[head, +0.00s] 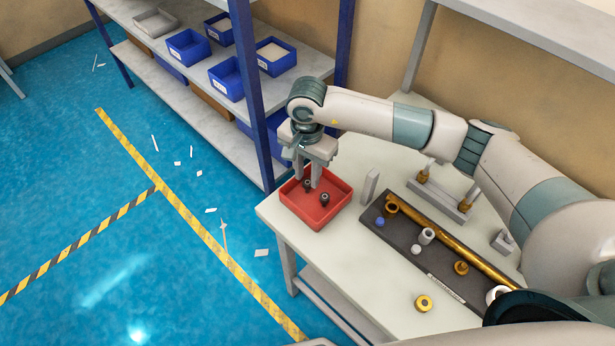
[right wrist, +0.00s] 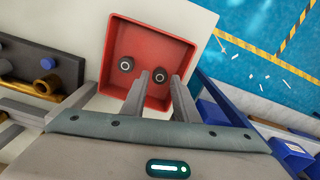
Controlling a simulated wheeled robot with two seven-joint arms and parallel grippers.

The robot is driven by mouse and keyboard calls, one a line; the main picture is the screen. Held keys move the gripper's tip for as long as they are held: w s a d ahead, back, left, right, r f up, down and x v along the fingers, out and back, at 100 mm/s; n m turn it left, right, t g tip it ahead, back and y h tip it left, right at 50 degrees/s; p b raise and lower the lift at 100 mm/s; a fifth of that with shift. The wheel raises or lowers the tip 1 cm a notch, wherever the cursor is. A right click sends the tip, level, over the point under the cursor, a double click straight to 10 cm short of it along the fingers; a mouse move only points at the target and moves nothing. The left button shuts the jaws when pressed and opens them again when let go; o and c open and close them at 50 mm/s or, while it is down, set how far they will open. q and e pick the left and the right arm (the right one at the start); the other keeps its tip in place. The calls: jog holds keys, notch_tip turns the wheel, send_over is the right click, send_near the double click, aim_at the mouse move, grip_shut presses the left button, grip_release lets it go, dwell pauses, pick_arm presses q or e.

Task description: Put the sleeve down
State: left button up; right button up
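Two small dark ring-topped parts, one (head: 307,185) and another (head: 324,199), stand in the red tray (head: 340,191) on the table's left end. They also show in the right wrist view as one left dark part (right wrist: 127,64) and one right dark part (right wrist: 159,73). I cannot tell whether either is the sleeve. My right gripper (head: 308,182) points down over the tray. The right dark part is close to one fingertip. My left gripper is not in view.
A dark board (head: 375,217) carries a long brass tube (head: 455,243), brass rings, grey cylinders and a blue cap. A loose brass ring (head: 423,303) lies in front. A grey upright plate (head: 370,187) stands right of the tray. A shelf with blue bins (head: 188,46) is behind.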

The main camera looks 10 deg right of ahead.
aim_at(307, 183)
notch_tip(307, 183, up, 11)
jog(key=b, duration=0.4)
jog(key=shift+f, duration=0.2)
dwell(0.3)
